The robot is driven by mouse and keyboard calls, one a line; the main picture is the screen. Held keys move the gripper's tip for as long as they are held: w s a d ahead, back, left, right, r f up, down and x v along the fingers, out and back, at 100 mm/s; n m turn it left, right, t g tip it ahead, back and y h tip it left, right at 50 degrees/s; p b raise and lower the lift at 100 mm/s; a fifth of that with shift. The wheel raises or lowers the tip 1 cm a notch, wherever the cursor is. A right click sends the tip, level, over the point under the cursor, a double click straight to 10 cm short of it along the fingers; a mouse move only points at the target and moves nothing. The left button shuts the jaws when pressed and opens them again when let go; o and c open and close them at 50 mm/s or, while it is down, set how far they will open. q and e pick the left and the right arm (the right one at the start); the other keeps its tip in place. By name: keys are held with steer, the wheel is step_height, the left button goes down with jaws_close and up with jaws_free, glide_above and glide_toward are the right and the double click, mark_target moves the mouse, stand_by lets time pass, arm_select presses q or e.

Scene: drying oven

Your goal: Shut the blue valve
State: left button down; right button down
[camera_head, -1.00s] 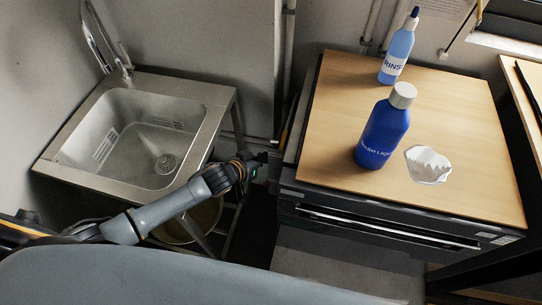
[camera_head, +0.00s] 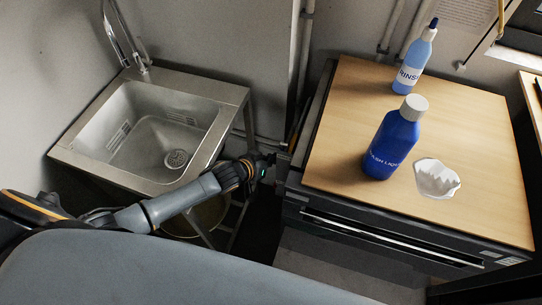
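No blue valve can be made out in the head view. My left arm reaches in from the left, and its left gripper (camera_head: 277,167) is at the gap between the sink stand and the wooden-topped cabinet. The gripper is small, dark and partly hidden against the cabinet's side, so its fingers cannot be told open or shut. Nothing can be seen held in it. My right gripper is not in view.
A steel sink (camera_head: 101,176) with a tap (camera_head: 141,62) stands at left. The cabinet's wooden top (camera_head: 350,105) holds a blue wash bottle (camera_head: 390,142), a light blue rinse bottle (camera_head: 414,62) and a crumpled white piece (camera_head: 437,180). Pipes (camera_head: 391,28) run up the wall.

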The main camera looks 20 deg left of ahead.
arm_select(q)
steer(key=r+p+v, duration=0.1)
steer(key=v, duration=1.2)
steer(key=shift+w+p, duration=0.4)
steer(key=shift+w, duration=0.05)
steer(key=shift+d, duration=0.15)
